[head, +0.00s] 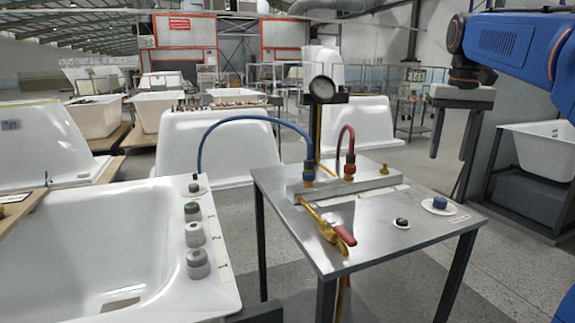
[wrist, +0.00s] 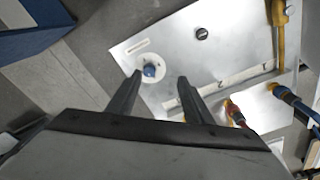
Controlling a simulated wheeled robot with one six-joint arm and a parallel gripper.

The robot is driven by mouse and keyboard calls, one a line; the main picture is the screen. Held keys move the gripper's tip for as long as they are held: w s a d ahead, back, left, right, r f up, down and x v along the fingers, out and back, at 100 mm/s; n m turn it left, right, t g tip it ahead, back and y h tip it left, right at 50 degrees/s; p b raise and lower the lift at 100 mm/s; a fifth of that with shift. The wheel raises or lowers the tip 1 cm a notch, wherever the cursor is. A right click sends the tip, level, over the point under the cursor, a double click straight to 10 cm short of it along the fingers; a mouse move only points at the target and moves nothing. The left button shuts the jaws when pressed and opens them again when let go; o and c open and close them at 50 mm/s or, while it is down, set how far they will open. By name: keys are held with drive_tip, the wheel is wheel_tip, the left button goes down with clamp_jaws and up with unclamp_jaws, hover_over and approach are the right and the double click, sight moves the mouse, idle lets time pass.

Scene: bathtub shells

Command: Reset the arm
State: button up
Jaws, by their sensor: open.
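My gripper (head: 454,144) hangs at the upper right of the head view on the end of my blue arm. It points down, with its two dark fingers apart and nothing between them. It is above and to the right of the metal table (head: 310,243), clear of its top. In the wrist view the gripper's fingers (wrist: 155,98) show spread and empty. A blue knob on a white disc (wrist: 150,71) shows near the left fingertip there; the same blue knob (head: 440,202) sits at the table's right side in the head view.
The table carries a manifold block (head: 350,185) with blue and red hoses, a round gauge (head: 322,88), a red-handled yellow valve (head: 335,232) and a small black knob (head: 402,222). A white tub (head: 100,250) with several knobs stands at left. A rack with a tub (head: 540,150) stands at right.

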drive_tip(key=s+a+f+n+t, duration=0.1)
drive_tip(key=s+a+f, duration=0.3)
drive_tip(key=s+f, duration=0.4)
drive_tip(key=s+a+f+n+t, duration=0.1)
drive_tip(key=s+a+f, duration=0.2)
drive_tip(key=s+f, duration=0.6)
drive_tip(key=s+a+f+n+t, duration=0.1)
drive_tip(key=s+a+f, duration=0.3)
drive_tip(key=s+f, duration=0.5)
wheel_tip(320, 180, down, 3)
drive_tip(key=shift+a+t, duration=0.35)
drive_tip(key=shift+t, duration=0.15)
idle(1.6)
wheel_tip(320, 180, up, 31)
drive_tip(key=n+g, duration=0.2)
drive_tip(key=g, duration=0.3)
hover_over(441, 199)
wheel_tip(441, 199, down, 17)
